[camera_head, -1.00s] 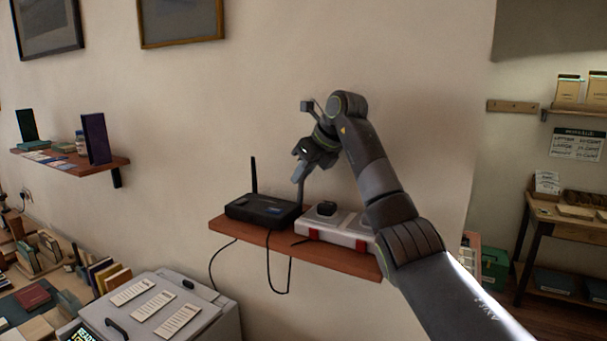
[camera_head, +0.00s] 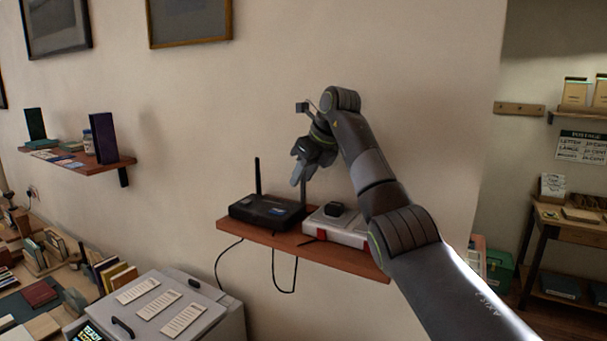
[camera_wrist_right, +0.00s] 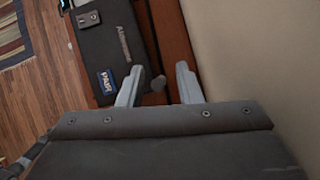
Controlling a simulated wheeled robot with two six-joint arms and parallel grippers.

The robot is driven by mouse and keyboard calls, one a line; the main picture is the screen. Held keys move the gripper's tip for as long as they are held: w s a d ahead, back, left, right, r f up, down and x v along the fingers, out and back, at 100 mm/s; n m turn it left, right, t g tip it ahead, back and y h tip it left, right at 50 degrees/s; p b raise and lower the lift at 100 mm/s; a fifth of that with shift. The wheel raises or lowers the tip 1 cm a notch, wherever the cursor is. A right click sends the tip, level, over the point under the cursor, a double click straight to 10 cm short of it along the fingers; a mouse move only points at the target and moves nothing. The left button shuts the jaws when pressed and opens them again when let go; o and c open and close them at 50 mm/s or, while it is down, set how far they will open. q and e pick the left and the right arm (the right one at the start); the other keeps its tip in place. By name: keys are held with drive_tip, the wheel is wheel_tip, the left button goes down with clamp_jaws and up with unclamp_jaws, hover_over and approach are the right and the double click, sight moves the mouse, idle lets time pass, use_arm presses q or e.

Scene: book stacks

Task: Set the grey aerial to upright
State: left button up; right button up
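The black router (camera_head: 267,211) sits on the wall shelf, with a thin black aerial (camera_head: 257,176) standing upright at its left end. The grey aerial (camera_head: 303,194) rises at the router's right end and looks close to upright; my gripper covers its top. My right gripper (camera_head: 298,180) is over that end, pointing down. In the right wrist view its two fingers (camera_wrist_right: 158,92) are apart, and the aerial's round tip (camera_wrist_right: 157,83) shows between them, nearer the left finger. A gap shows on the right side. The router's labelled top (camera_wrist_right: 112,50) lies left of the fingers. My left gripper is out of view.
A white box (camera_head: 338,228) with a black object on top stands right of the router on the wooden shelf (camera_head: 345,262). Black cables hang below the shelf. The wall is close behind. A grey cabinet (camera_head: 165,300) stands lower left.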

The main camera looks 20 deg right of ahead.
drive_tip(key=shift+r, duration=0.15)
drive_tip(key=shift+s+r+b, duration=0.2)
drive_tip(key=shift+r+b, duration=0.1)
drive_tip(key=b+v, duration=0.3)
drive_tip(key=v, duration=1.3)
drive_tip(key=shift+d+r, duration=0.15)
drive_tip(key=shift+s, duration=0.15)
